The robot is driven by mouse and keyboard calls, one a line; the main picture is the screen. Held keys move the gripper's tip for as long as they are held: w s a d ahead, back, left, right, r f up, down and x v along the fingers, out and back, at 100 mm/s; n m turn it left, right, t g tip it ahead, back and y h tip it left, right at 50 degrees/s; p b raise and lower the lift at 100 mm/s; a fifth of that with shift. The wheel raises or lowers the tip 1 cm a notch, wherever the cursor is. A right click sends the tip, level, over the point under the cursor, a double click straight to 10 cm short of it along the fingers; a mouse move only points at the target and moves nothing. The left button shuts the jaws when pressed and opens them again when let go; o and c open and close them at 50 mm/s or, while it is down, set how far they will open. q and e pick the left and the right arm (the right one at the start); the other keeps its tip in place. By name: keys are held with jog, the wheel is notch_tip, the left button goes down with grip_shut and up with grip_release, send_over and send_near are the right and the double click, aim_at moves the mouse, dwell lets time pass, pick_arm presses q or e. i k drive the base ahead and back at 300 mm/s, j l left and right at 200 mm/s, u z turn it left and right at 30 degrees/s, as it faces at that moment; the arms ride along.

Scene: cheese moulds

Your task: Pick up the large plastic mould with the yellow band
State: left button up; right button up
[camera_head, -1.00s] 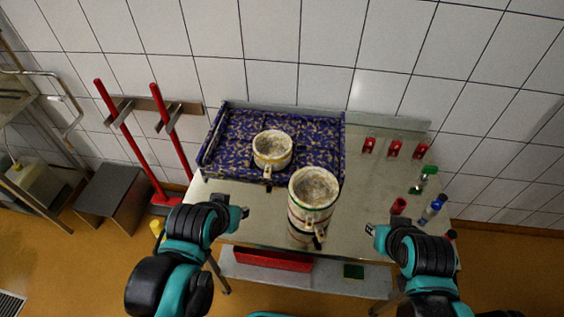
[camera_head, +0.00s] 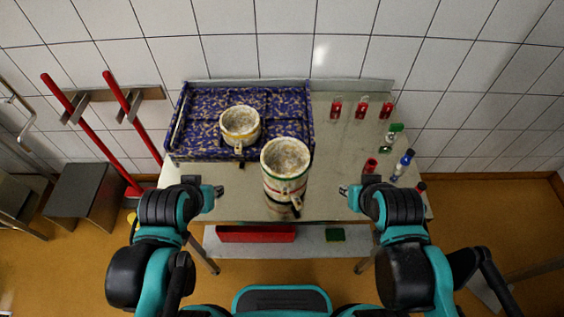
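A white mould with a yellowish band (camera_head: 240,126) and a handle stands on the blue patterned tray (camera_head: 300,143) at the back left of the table. A larger, taller white mould or stack (camera_head: 284,172) with green and red bands stands at the middle of the table, nearer to me. Its lower part is darker. My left gripper (camera_head: 219,191) is left of the tall mould, near the front edge. My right gripper (camera_head: 344,191) is to its right. Both are apart from the moulds and look empty; their finger openings are too small to tell.
The metal table (camera_head: 335,145) carries several red items (camera_head: 361,108) at the back right, and a green item (camera_head: 392,135) and a blue-capped bottle (camera_head: 403,163) at the right. A red tray (camera_head: 255,234) lies on the lower shelf. Red-handled tools (camera_head: 90,132) hang on the left wall.

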aim_at(240, 125)
jog(key=j+u, duration=0.3)
jog(key=j, duration=0.15)
jog(key=i+j+u, duration=0.2)
jog(key=j+u, duration=0.15)
jog(key=i+j+u, duration=0.15)
jog(key=j+u, duration=0.15)
jog(key=j, duration=0.15)
